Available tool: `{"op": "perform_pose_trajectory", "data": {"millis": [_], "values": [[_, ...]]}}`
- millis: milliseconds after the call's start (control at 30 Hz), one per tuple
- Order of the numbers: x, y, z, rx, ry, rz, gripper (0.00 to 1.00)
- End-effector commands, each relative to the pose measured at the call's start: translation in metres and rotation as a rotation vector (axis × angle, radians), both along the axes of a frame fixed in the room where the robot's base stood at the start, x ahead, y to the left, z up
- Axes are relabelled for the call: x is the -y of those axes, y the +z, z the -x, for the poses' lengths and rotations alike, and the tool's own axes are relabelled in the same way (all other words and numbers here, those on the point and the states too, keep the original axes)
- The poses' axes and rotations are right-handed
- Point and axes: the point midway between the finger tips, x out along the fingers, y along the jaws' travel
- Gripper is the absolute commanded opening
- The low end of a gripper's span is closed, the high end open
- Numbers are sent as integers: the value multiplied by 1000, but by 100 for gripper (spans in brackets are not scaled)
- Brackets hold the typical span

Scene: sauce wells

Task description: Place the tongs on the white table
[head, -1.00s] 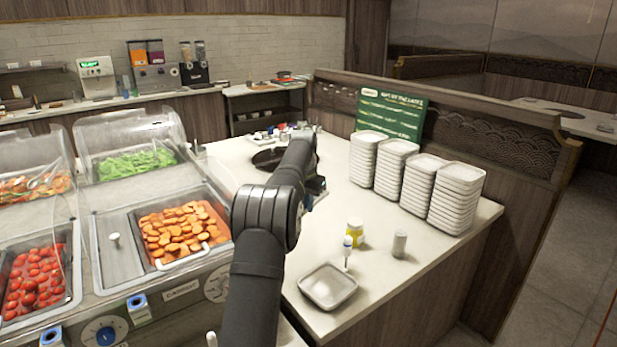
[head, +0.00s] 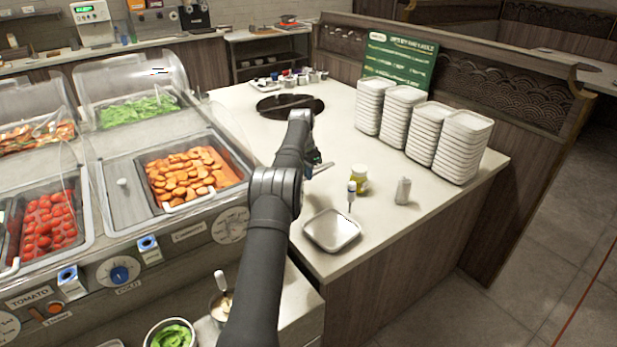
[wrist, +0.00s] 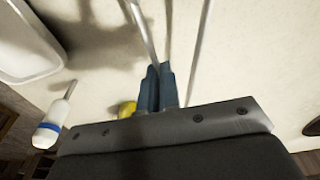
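My gripper (wrist: 153,75) is above the white table (head: 265,140) in the wrist view, its blue-grey fingers close together. Thin metal strips that look like the tongs (wrist: 143,30) run out from between and beside the fingers, so the gripper appears shut on them. In the head view my gripper (head: 313,160) is mostly hidden by my arm, and a short metal piece of the tongs (head: 323,167) shows at its right. I cannot tell whether the tongs touch the tabletop.
A square white dish (head: 332,231), a blue-banded white utensil (head: 351,188), a yellow jar (head: 360,178) and a grey shaker (head: 403,190) stand right of my gripper. Plate stacks (head: 458,148) and a green sign (head: 398,57) are behind. A dark round well (head: 275,107) lies beyond.

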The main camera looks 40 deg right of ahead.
Motion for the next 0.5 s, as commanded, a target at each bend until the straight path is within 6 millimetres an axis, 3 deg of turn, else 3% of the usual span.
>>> {"op": "perform_pose_trajectory", "data": {"millis": [300, 500], "values": [[0, -44, 0, -1, 0, -2, 0], [0, -49, 0, 0, 0, 0, 0]]}}
